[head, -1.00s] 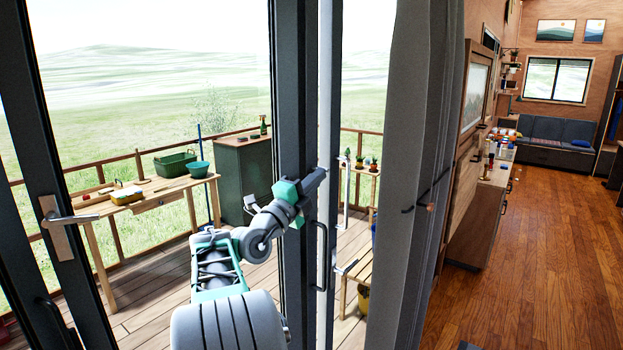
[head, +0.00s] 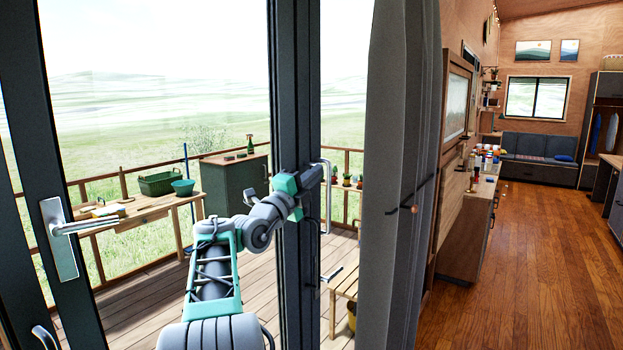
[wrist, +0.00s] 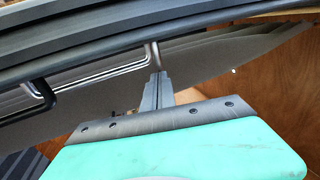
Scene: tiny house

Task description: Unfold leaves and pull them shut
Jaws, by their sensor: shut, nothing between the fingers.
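The folding glass door leaves have dark frames. One leaf frame (head: 293,110) stands upright in the middle of the head view, and the frame with a lever handle (head: 70,228) stands at the left. A silver bar handle (head: 327,205) is on the middle leaves, right of my gripper. My gripper (head: 328,170) is shut and empty, across the middle frame's edge; contact cannot be told. In the wrist view its fingers (wrist: 158,92) are together, with their tips beside the end of a silver handle (wrist: 115,72). A dark handle (wrist: 38,95) lies left of it.
A grey curtain (head: 392,190) hangs right of the leaves. Beyond the glass are a deck, a wooden table (head: 150,212) and a green cabinet (head: 232,180). Inside at the right, a sideboard (head: 468,235) stands along the wall, with open wooden floor (head: 535,270) beside it.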

